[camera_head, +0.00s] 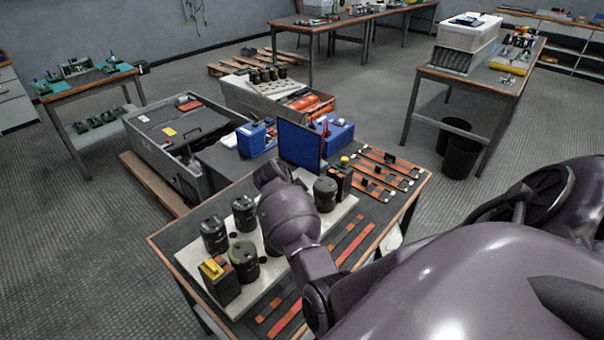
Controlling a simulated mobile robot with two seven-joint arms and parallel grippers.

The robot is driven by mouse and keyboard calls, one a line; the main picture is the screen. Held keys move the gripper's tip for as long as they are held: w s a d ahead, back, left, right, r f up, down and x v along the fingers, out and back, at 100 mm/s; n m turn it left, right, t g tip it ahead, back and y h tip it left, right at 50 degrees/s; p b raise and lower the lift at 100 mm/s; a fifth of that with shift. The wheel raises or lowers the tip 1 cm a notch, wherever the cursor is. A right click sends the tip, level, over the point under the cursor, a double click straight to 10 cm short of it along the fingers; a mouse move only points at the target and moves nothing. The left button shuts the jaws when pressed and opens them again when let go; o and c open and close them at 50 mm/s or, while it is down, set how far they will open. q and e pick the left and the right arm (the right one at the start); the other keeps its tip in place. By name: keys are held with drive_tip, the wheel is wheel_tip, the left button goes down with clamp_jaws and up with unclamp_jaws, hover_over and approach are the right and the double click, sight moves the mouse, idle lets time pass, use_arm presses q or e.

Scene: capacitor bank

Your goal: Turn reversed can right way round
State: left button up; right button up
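Several dark cylindrical cans stand upright on a pale board (345,207) on the near bench: a back-left can (214,236), a back-middle can (244,213), a front can (244,262) and a right can (325,195). Their terminals are too small to tell which can is reversed. My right arm reaches in from the right across the board, hiding its middle and perhaps another can. My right gripper (271,176) is at the board's far side, between the back-middle and right cans; its fingers are not clear. My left gripper is not in view.
A black box with a yellow top (218,281) stands at the board's near left; another (340,182) is by the right can. Orange strips (352,240) lie in front. A blue panel (301,145) stands behind. Grey crates (180,135) are beyond the bench.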

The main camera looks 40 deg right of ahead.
drive_tip(key=shift+f, duration=0.55)
idle(2.1)
drive_tip(key=o, duration=1.3)
drive_tip(key=shift+f, duration=0.1)
drive_tip(key=shift+a, duration=0.1)
drive_tip(key=v, duration=0.7)
drive_tip(key=shift+r+p, duration=0.3)
drive_tip(key=shift+p, duration=0.05)
